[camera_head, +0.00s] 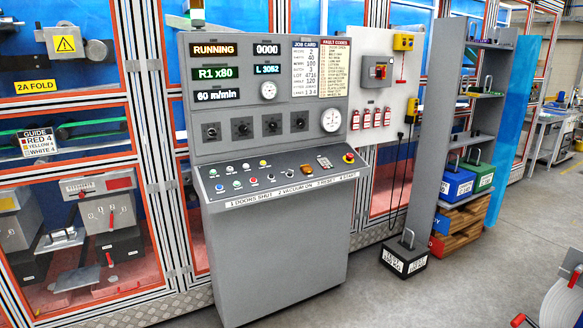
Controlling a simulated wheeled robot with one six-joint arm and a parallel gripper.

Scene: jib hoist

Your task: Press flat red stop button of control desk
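The grey control desk (275,260) stands in the middle of the view, with a sloping panel (318,176) facing me. Small coloured buttons sit in two rows on the panel's left half, among them a green one (237,184) and a yellow one (263,162). They are too small to tell for sure which is the flat red stop button. A raised red mushroom button (348,157) on a yellow base is at the panel's right end. The display above reads RUNNING (214,49). My gripper is not in view.
A label strip (290,192) runs along the panel's front edge. A dark weight block (404,258) with a handle stands on the floor right of the desk, beside a grey rack (437,130). Framed machine guards stand at left. The grey floor ahead right is mostly open.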

